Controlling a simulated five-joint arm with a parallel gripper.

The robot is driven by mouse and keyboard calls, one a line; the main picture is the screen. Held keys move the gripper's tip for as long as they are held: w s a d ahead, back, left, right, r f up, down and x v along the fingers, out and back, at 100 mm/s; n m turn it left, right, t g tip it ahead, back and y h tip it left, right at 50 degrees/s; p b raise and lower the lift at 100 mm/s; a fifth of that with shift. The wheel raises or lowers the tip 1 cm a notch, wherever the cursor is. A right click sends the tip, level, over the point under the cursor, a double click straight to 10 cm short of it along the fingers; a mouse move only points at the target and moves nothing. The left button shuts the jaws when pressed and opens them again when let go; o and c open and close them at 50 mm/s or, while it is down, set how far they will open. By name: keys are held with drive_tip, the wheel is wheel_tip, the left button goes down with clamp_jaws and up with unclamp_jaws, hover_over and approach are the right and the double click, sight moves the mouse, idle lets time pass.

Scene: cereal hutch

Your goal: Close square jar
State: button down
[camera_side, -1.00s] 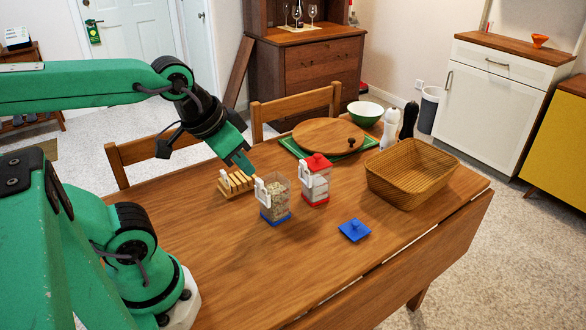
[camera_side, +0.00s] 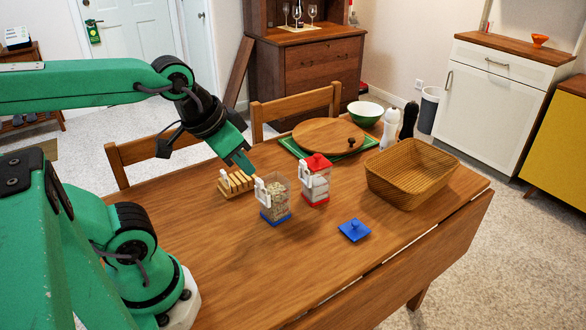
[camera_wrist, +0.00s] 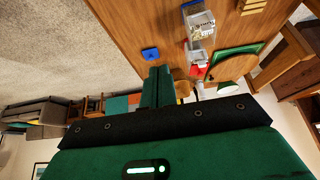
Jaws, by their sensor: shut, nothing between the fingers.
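An open clear square jar (camera_side: 275,198) with a blue base, a white handle and pale grainy contents stands upright on the table. It also shows near the top of the wrist view (camera_wrist: 198,24). A blue square lid (camera_side: 355,230) with a small knob lies on the table to the right of the jar; it also shows in the wrist view (camera_wrist: 150,54). A similar jar with a red lid and base (camera_side: 316,180) stands beside the open jar, closed. My gripper (camera_side: 251,170) is shut and empty, in the air above and left of the open jar.
A slatted wooden rack (camera_side: 236,183) sits left of the jars. A wicker basket (camera_side: 412,172) stands at the right. Behind are a round wooden board (camera_side: 328,134), a green bowl (camera_side: 365,112) and two mills (camera_side: 390,128). The table's front is clear.

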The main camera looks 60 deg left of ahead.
idle(0.4)
drive_tip(key=c, duration=1.5)
unclamp_jaws()
drive_tip(key=shift+w, duration=0.15)
drive_tip(key=shift+o, duration=0.2)
drive_tip(key=w+d+f+m+g, duration=0.2)
drive_tip(key=w+f+m, duration=0.2)
drive_tip(key=w+m, duration=0.45)
drive_tip(key=w+d+f+m+g, duration=0.2)
drive_tip(key=w+f+m, duration=0.25)
drive_tip(key=w, duration=0.65)
drive_tip(key=w+f+m, duration=0.1)
drive_tip(key=w+f, duration=0.1)
drive_tip(key=w+d+f+m+g, duration=0.1)
drive_tip(key=w+f+m, duration=0.1)
drive_tip(key=f, duration=0.1)
drive_tip(key=w+d+f+m, duration=0.1)
drive_tip(key=f+m, duration=0.1)
drive_tip(key=shift+w+f+g, duration=0.3)
drive_tip(key=shift+w, duration=0.1)
